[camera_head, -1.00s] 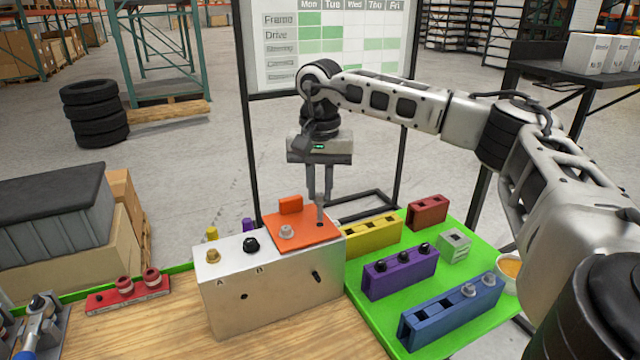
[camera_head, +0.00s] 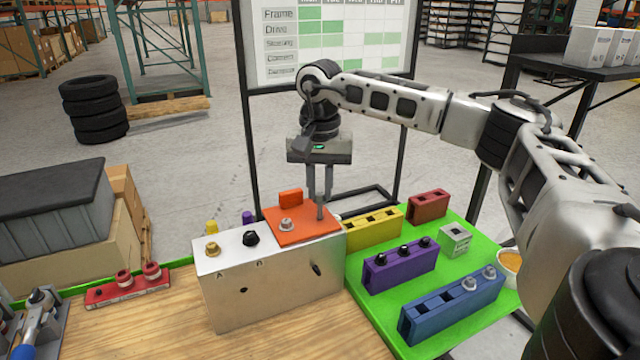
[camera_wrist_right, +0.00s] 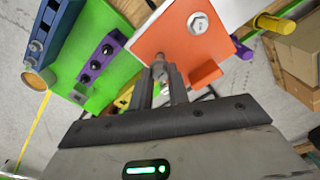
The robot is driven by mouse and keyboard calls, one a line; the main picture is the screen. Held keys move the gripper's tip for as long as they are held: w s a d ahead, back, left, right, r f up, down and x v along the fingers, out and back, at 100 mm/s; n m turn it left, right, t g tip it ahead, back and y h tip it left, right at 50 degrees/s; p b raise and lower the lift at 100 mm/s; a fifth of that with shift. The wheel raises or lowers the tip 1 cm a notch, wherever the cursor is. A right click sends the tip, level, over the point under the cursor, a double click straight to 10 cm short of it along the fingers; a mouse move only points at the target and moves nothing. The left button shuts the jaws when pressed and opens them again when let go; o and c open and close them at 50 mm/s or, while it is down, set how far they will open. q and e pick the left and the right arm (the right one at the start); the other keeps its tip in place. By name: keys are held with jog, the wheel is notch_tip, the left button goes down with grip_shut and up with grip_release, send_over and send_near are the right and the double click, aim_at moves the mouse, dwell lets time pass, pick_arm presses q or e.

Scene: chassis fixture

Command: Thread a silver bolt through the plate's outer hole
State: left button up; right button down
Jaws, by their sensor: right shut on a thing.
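The orange plate (camera_head: 300,232) lies on top of the silver metal block (camera_head: 270,290). One silver bolt (camera_head: 286,225) sits in the plate toward its left; it also shows in the right wrist view (camera_wrist_right: 198,24). My right gripper (camera_head: 321,192) is above the plate's right part, shut on another silver bolt (camera_wrist_right: 159,68) that points down. The held bolt's lower end meets the plate where the outer hole is. The hole is hidden behind it, so I cannot tell how far the bolt is in. My left gripper is out of view.
A gold bolt (camera_head: 212,249) and a black bolt (camera_head: 250,238) stand on the block's left. Yellow (camera_head: 372,232), purple (camera_head: 400,268), blue (camera_head: 452,308) and red (camera_head: 429,206) holders and a grey nut block (camera_head: 455,239) stand on the green mat (camera_head: 365,318).

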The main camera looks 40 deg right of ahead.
aim_at(321, 194)
jog(key=shift+f, duration=0.1)
jog(key=shift+f+b, duration=0.35)
jog(key=shift+f, duration=0.25)
jog(key=shift+f, duration=0.1)
jog(key=shift+f+b, duration=0.35)
jog(key=shift+f, duration=0.25)
jog(key=shift+f, duration=0.25)
dwell(0.4)
jog(key=shift+n+p, duration=0.35)
jog(key=shift+n, duration=0.55)
jog(key=n, duration=0.3)
jog(key=shift+s+p, duration=0.1)
jog(key=shift+p, duration=0.3)
jog(key=n, duration=0.5)
jog(key=shift+f+n, duration=0.15)
jog(key=shift+n, duration=0.15)
